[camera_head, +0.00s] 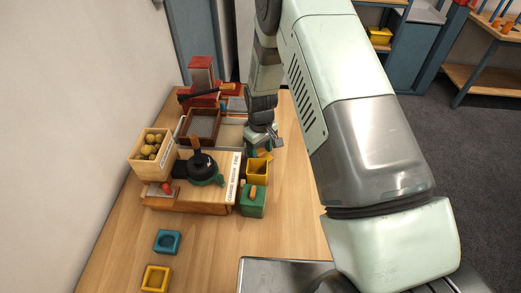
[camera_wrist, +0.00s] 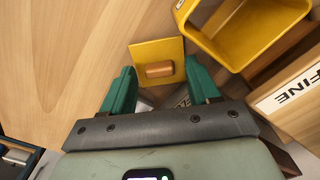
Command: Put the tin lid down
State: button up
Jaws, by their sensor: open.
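The tin lid (camera_wrist: 150,50) is a yellow square plate with a small wooden grip (camera_wrist: 159,69) in its middle. In the wrist view it appears to lie flat on the bare wood of the table, beside the open yellow tin (camera_wrist: 228,50). My gripper (camera_wrist: 158,72) is open, with one green finger on each side of the lid's near part and a gap to the wooden grip on both sides. In the head view my gripper (camera_head: 262,146) is low behind the yellow tin (camera_head: 256,172), and the lid is mostly hidden there.
A green tin (camera_head: 252,205) stands in front of the yellow one. To the left are a wooden stand (camera_head: 222,166) with a dark round pan (camera_head: 200,166) and a crate (camera_head: 140,159) of round brown things. Blue (camera_head: 167,242) and yellow (camera_head: 155,279) holders lie nearer. Table right of the tins is clear.

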notch_tip(320, 180, up, 12)
jog(key=r, duration=0.1)
notch_tip(320, 180, up, 12)
jog(key=m+t, duration=0.1)
jog(key=m, duration=0.1)
send_over(261, 153)
jog(key=s+d, duration=0.3)
jog(key=d, duration=0.1)
jog(key=s+d+r+m+t, duration=0.2)
jog(key=s+d+r, duration=0.25)
jog(key=r, duration=0.45)
jog(key=s+d+r+m+t, duration=0.1)
jog(key=s+d+r+m, duration=0.1)
jog(key=s, duration=0.8)
jog(key=s+d+r+m+t, duration=0.1)
jog(key=s+d+r, duration=0.3)
jog(key=s, duration=0.6)
notch_tip(261, 153, up, 2)
jog(key=shift+s+r+m+t, duration=0.2)
jog(key=shift+m+t, duration=0.1)
jog(key=shift+m, duration=0.5)
jog(key=shift+o, duration=0.5)
jog(key=shift+w, duration=0.1)
